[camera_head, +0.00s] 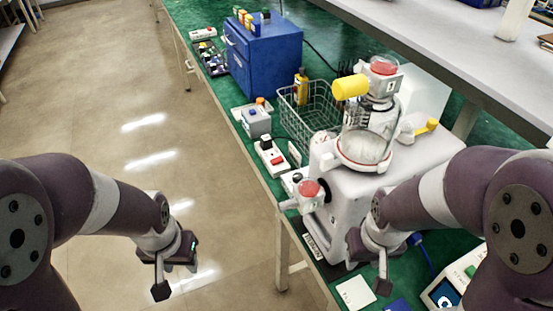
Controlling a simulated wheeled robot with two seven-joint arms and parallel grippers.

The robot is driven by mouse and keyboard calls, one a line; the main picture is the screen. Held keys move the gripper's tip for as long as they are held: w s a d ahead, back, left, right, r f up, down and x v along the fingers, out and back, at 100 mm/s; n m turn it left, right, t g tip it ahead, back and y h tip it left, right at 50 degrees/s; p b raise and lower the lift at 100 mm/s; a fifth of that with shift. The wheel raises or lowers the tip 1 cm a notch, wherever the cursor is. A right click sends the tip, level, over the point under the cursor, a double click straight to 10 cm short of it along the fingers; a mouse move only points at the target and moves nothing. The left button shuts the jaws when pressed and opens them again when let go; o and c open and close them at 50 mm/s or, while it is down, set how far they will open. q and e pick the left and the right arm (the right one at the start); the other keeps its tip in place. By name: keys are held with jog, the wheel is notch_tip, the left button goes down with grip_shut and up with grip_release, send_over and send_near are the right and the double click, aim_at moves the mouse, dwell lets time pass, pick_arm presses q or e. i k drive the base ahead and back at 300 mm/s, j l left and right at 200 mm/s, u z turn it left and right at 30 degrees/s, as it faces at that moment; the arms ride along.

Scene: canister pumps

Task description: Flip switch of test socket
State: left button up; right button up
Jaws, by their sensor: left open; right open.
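The test socket appears to be the white block (269,156) with a red switch (278,160), lying on the green bench near its left edge. The switch position is too small to tell. My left gripper (174,272) is open and empty, over the floor left of the bench, well apart from the socket. My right gripper (374,266) is open and empty, in front of the pump machine's right side. The machine stands between it and the socket.
The white pump machine (345,205) with a glass canister (370,135) fills the bench's near part. A wire basket (312,112), grey box (256,122) and blue cabinet (263,55) stand farther back. White cards (356,292) lie near the front. The floor at left is clear.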

aim_at(279, 159)
jog(key=j, duration=0.65)
jog(key=i+j+z, duration=0.25)
jog(key=i+j, duration=0.3)
jog(key=i, duration=0.15)
jog(key=i+j+z, duration=0.3)
jog(key=i+j, duration=0.35)
jog(key=i, duration=0.25)
